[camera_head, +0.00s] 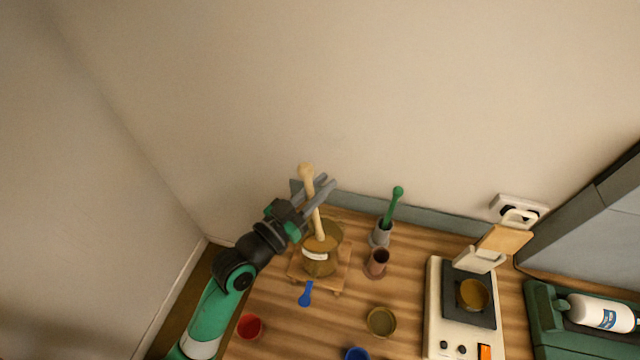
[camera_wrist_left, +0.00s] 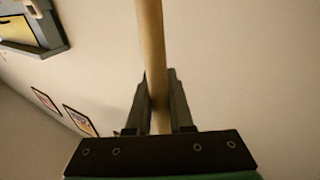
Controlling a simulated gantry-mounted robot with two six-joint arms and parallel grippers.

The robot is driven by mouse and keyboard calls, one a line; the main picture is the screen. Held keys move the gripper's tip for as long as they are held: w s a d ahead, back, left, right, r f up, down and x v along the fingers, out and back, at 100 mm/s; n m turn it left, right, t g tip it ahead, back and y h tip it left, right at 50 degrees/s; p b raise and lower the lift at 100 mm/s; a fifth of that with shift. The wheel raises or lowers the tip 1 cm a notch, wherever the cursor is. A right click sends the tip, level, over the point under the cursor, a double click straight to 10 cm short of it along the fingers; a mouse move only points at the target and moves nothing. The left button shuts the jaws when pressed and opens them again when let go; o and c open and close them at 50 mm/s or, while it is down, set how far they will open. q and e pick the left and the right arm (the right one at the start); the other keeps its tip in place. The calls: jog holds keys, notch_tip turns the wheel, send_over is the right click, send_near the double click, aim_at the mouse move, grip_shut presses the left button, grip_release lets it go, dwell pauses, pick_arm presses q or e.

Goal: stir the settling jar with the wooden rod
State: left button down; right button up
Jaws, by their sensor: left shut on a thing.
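The settling jar (camera_head: 318,262) is a glass vessel with brown contents and a pale label, standing on a small wooden stand (camera_head: 341,272) at the left of the table. My left gripper (camera_head: 322,192) is above the jar, shut on the pale wooden rod (camera_head: 308,178). The rod is close to upright with a slight tilt, and its lower end reaches into the jar's mouth. How deep it goes is hidden. In the left wrist view the rod (camera_wrist_left: 152,60) runs between the fingers of the gripper (camera_wrist_left: 159,98). My right gripper is not in view.
A grey holder with a green-handled tool (camera_head: 393,205) and a brown cup (camera_head: 377,262) stand right of the jar. A blue spoon (camera_head: 306,294), red bowl (camera_head: 250,326), olive bowl (camera_head: 381,321) and blue bowl (camera_head: 357,354) lie nearer. A hotplate device (camera_head: 434,318) and green crate (camera_head: 545,320) stand right.

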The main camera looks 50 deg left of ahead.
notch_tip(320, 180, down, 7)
jog(key=b, duration=0.6)
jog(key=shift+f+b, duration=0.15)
jog(key=shift+b, duration=0.15)
